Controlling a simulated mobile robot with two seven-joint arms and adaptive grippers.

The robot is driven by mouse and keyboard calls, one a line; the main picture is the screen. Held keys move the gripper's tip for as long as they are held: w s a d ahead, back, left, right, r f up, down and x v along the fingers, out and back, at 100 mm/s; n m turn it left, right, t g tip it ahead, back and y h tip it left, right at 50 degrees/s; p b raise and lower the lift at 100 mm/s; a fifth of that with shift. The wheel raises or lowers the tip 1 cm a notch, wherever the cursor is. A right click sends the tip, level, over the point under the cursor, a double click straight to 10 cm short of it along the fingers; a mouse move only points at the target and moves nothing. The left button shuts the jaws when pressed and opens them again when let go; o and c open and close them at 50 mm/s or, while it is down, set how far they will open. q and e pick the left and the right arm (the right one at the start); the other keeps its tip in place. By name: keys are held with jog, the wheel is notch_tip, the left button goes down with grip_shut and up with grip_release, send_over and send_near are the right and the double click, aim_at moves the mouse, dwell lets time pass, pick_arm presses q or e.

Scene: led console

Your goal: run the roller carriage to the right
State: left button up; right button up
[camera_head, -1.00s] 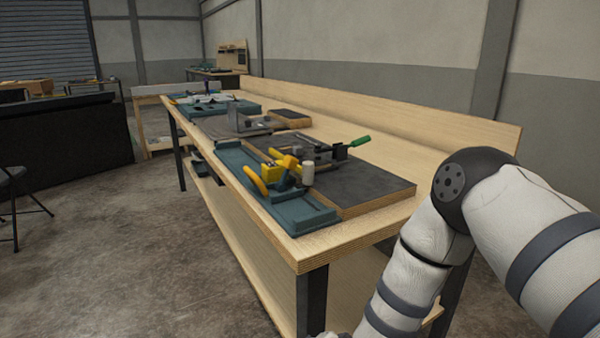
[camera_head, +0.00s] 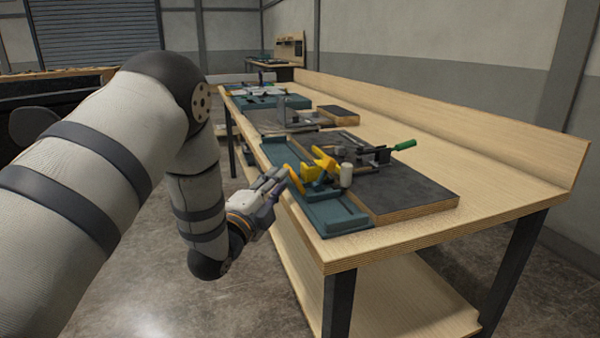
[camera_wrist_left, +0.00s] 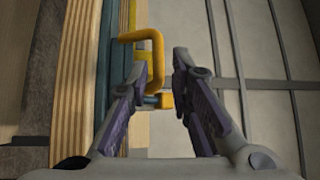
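The roller carriage (camera_head: 318,163) is a yellow piece with a curved handle (camera_head: 296,179) on a long teal rail base (camera_head: 340,213) along the bench's near edge. A pale upright cylinder (camera_head: 346,175) stands beside it. My left gripper (camera_head: 279,176) is at the bench edge, just left of the handle, partly blurred by distance. In the left wrist view, the gripper (camera_wrist_left: 163,62) is open, its fingers spread, with the yellow handle (camera_wrist_left: 145,36) ahead at the left finger. I cannot tell whether they touch. My right gripper is out of view.
More fixtures (camera_head: 278,120) stand farther along the wooden bench (camera_head: 500,190). The bench's right side is clear, with a raised back ledge (camera_head: 460,125).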

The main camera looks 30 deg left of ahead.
pick_arm(q)
jog(key=w, duration=0.5)
jog(key=shift+a+r, duration=0.1)
jog(key=shift+a, duration=0.1)
jog(key=shift+w+r, duration=0.2)
jog(key=shift+w, duration=0.15)
grip_shut()
